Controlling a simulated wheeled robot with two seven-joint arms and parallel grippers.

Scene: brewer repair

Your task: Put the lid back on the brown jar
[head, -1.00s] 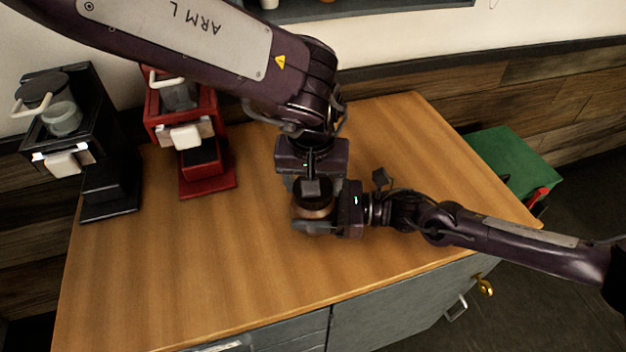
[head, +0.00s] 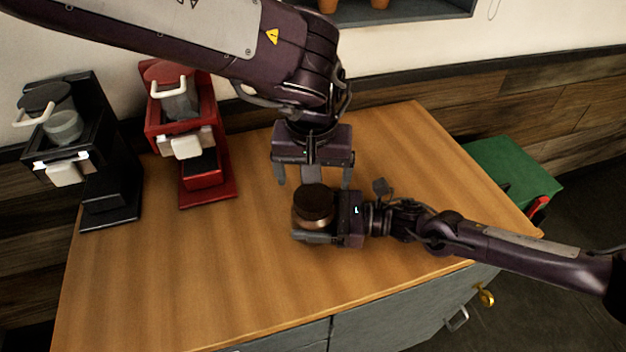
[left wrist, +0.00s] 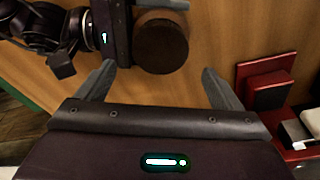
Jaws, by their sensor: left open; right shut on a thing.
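The brown jar (head: 309,222) stands upright on the wooden counter, with the dark lid (head: 314,201) sitting on its top. My right gripper (head: 318,238) is shut on the jar from the right side. My left gripper (head: 314,180) is open and empty, just behind and above the lid, pointing down. Its two fingers are apart in the left wrist view (left wrist: 157,88), and the lid is beyond them, not between them.
A red coffee brewer (head: 187,135) and a black coffee brewer (head: 85,150) stand at the back left of the counter. A green box (head: 512,168) is beyond the right edge. The wooden counter (head: 190,270) is clear at the front and left.

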